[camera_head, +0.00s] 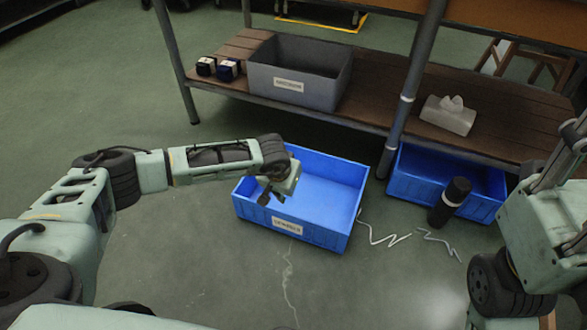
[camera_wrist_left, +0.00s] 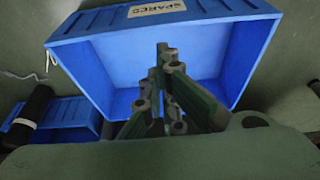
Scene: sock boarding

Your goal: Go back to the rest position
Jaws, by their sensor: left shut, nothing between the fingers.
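My left gripper (camera_head: 270,193) is shut and empty. In the head view it hangs over the left side of a blue bin (camera_head: 347,222) on the floor. In the left wrist view the shut fingers (camera_wrist_left: 160,85) point toward the same blue bin (camera_wrist_left: 92,68), whose inside looks empty. My right arm comes in at the right edge of the head view, but its gripper is out of the picture.
A wooden bench (camera_head: 378,118) holds a grey bin (camera_head: 275,82), dark rolled items (camera_head: 228,70) and a white tissue box (camera_head: 447,116). Another blue bin (camera_head: 410,183) and a black cylinder (camera_head: 449,203) stand on the floor at right. White cords (camera_head: 385,238) lie nearby.

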